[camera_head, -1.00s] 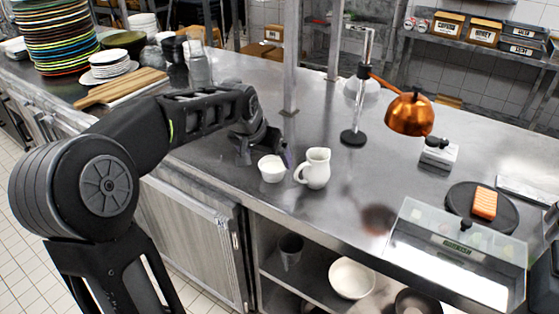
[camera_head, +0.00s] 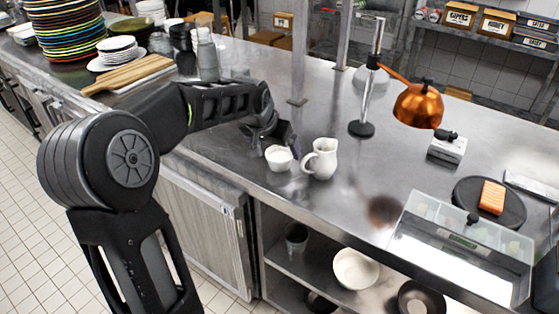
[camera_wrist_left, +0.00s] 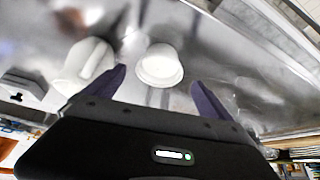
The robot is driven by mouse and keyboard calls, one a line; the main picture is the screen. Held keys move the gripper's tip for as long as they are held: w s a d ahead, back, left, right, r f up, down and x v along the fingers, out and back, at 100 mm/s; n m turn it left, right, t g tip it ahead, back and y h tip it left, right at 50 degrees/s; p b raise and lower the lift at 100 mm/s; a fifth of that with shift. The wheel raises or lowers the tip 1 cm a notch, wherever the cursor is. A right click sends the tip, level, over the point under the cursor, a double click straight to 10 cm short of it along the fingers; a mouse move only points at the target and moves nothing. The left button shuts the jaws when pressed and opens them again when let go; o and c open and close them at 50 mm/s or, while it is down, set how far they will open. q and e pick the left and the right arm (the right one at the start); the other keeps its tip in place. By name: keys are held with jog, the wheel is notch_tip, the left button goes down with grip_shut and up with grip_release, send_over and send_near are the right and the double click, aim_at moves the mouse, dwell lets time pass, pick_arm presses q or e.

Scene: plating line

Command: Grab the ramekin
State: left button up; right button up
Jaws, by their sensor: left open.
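The ramekin (camera_head: 279,158) is a small white cup on the steel counter, just left of a white pitcher (camera_head: 321,159). My left gripper (camera_head: 272,140) is right behind the ramekin in the head view, low over the counter. In the left wrist view the ramekin (camera_wrist_left: 160,66) lies ahead of and between the two spread dark fingers of the left gripper (camera_wrist_left: 160,88). The fingers are open and empty. The pitcher (camera_wrist_left: 88,64) is close beside one finger there. My right gripper is not in view.
A heat lamp with a copper shade (camera_head: 418,105) stands right of the pitcher. A clear-lidded container (camera_head: 462,247) and a dark round plate (camera_head: 470,205) with an orange block are further right. Stacked plates (camera_head: 66,35) and wooden boards (camera_head: 130,73) are at the left.

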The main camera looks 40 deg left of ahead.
aim_at(282, 160)
pick_arm(q)
jog(key=shift+f, duration=0.1)
jog(key=p+x, duration=0.1)
jog(key=x, duration=0.4)
jog(key=shift+f, duration=0.1)
jog(key=shift+c, duration=0.3)
jog(key=c, duration=1.5)
